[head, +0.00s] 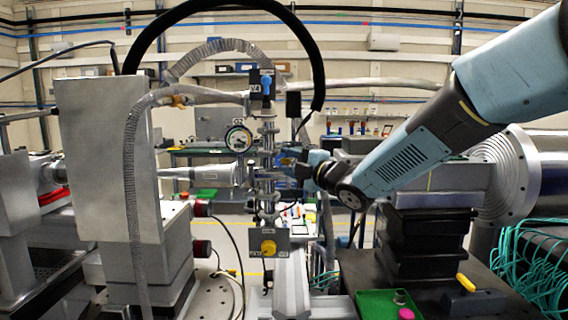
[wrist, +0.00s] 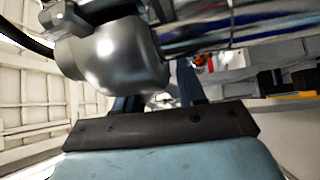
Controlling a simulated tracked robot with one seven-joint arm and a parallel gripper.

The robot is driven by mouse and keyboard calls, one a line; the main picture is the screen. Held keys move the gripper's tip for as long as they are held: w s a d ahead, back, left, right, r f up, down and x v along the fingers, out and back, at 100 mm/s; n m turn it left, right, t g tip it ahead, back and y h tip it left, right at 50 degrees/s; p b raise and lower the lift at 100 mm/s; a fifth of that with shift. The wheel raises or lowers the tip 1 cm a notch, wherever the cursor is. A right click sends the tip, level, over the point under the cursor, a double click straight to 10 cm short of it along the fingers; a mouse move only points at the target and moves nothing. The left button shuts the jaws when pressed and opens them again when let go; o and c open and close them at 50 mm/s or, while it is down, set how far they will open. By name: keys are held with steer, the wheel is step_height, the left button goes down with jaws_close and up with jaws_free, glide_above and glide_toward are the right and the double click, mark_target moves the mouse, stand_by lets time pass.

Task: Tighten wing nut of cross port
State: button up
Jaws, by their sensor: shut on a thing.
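The metal cross with its stacked flanges and ports (head: 267,150) stands upright in the middle of the head view. My gripper (head: 286,161) reaches it from the right, its jaws against the right side of the cross. In the wrist view, the two dark blue fingers of my gripper (wrist: 158,92) run up behind a rounded, shiny metal body (wrist: 118,55). The jaws are shut on a small part there, which fits the wing nut. The nut itself is largely hidden by the fingers and the metal body, so how tight it sits cannot be seen.
A round gauge (head: 238,138) sits left of the cross, and a blue-handled valve (head: 266,86) above it. A box with a yellow knob (head: 268,247) is below. A thick black hose (head: 312,60) arches overhead. A green tray (head: 382,304) lies at the front right.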

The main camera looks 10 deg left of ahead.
steer(key=shift+s+f, duration=0.1)
steer(key=shift+f, duration=0.1)
steer(key=o, duration=1.1)
steer(key=shift+c, duration=0.2)
steer(key=shift+r, duration=0.1)
steer(key=v, duration=1.3)
steer(key=shift+d, duration=0.35)
steer(key=shift+s, duration=0.1)
steer(key=shift+c, duration=0.3)
